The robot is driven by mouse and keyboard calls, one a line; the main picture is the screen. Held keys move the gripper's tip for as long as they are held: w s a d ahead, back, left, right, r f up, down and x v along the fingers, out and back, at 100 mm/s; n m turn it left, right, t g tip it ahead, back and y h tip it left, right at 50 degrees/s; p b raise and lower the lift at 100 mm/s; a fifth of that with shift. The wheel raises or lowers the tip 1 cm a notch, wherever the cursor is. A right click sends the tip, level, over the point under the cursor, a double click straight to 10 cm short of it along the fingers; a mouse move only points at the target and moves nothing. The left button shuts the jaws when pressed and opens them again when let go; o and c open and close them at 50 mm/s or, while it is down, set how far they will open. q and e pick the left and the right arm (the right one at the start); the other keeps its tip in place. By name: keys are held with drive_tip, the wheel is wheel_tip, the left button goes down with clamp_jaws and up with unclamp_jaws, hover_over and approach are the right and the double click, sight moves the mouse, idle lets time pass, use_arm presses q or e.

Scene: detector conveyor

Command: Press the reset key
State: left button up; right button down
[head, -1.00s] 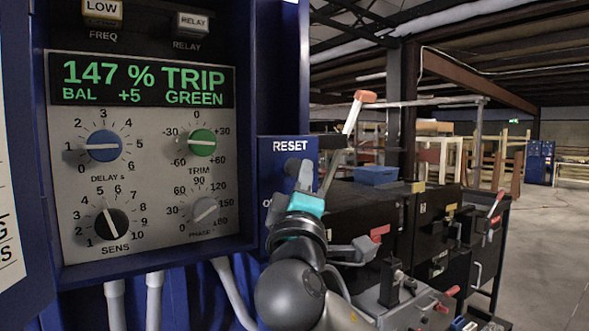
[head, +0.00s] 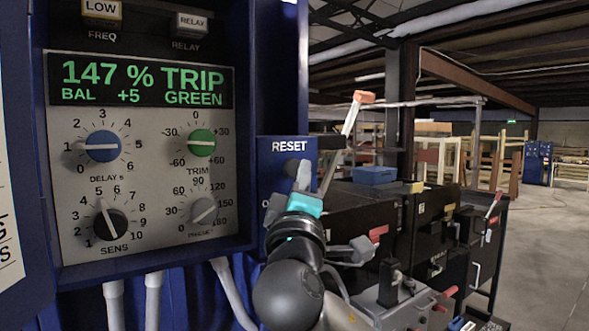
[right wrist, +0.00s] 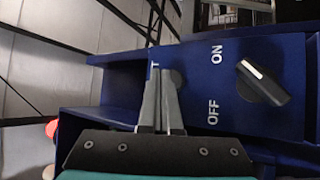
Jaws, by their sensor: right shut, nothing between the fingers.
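The reset key (head: 290,166) is a round grey button under the white word RESET on the blue box (head: 268,180), right of the detector panel. My right gripper (head: 303,168) is shut and empty, its fingertips at the key and partly covering it in the head view. In the right wrist view the closed fingers (right wrist: 165,80) point at the blue face. The grey key (right wrist: 177,78) shows just beside their tips, and only the last letter of its label is visible. I cannot tell whether the tips touch it. The display (head: 141,80) reads 147 % TRIP, BAL +5 GREEN. My left gripper is out of view.
A black ON/OFF rotary switch (right wrist: 262,84) sits on the same blue face, close to the fingers. Dials, including the blue delay knob (head: 103,146), fill the panel at left. Black machinery with levers and a blue bin (head: 374,175) stands at right. Open floor lies far right.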

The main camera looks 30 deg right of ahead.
drive_tip(key=shift+w, duration=0.15)
idle(0.6)
drive_tip(key=shift+w, duration=0.3)
drive_tip(key=shift+w, duration=0.45)
idle(0.7)
drive_tip(key=shift+s, duration=0.9)
drive_tip(key=s, duration=0.5)
drive_tip(key=shift+d, duration=0.2)
idle(0.8)
